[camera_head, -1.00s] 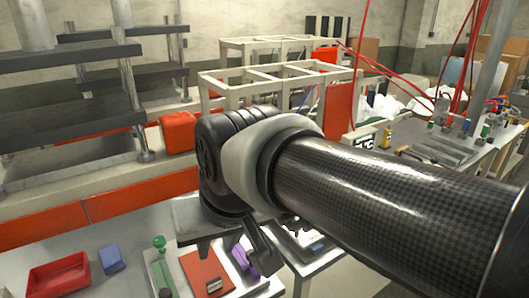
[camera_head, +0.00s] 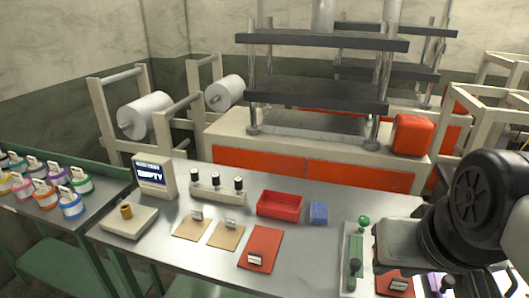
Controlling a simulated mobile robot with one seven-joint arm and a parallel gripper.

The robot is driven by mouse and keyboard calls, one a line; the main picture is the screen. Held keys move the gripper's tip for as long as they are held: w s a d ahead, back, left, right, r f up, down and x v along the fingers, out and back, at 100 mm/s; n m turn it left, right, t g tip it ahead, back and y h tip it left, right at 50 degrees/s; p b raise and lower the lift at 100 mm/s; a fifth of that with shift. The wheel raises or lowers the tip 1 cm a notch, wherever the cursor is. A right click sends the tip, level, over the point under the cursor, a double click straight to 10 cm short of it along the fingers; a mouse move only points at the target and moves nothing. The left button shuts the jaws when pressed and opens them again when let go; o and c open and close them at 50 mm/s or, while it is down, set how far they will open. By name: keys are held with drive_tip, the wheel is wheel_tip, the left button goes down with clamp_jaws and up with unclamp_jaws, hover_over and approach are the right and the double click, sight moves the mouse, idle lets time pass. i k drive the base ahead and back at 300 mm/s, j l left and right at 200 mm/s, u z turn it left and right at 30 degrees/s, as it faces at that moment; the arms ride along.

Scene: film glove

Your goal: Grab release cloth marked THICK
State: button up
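Several flat sheets with small label cards lie on the steel table: a tan sheet (camera_head: 186,232), a second tan sheet (camera_head: 224,238) and a larger red-orange sheet (camera_head: 268,240). Another red-orange sheet (camera_head: 386,288) lies at the lower right, partly hidden by my arm. The card lettering is too small to read, so I cannot tell which is marked THICK. My gripper (camera_head: 443,287) is at the lower right edge, above the right end of the table. Its fingers are mostly hidden or cut off, and I cannot see anything held.
On the table are a red tray (camera_head: 279,206), a blue block (camera_head: 318,213), a small display (camera_head: 154,174), a scale (camera_head: 129,222) and a green-knobbed tool (camera_head: 355,262). Tape rolls (camera_head: 70,206) stand on the left bench. A press (camera_head: 310,97) and white rolls (camera_head: 145,114) stand behind.

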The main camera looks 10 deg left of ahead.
sight(194, 226)
drive_tip(key=k+j+u, duration=0.25)
drive_tip(key=j+u, duration=0.25)
drive_tip(key=j, duration=0.15)
drive_tip(key=k+j+u, duration=0.1)
drive_tip(key=j+u, duration=0.15)
drive_tip(key=j, duration=0.15)
drive_tip(key=i+j+z, duration=0.6)
drive_tip(key=j, duration=0.3)
drive_tip(key=i+j+z, duration=0.2)
drive_tip(key=j, duration=0.2)
drive_tip(key=i+j+z, duration=0.2)
drive_tip(key=j, duration=0.2)
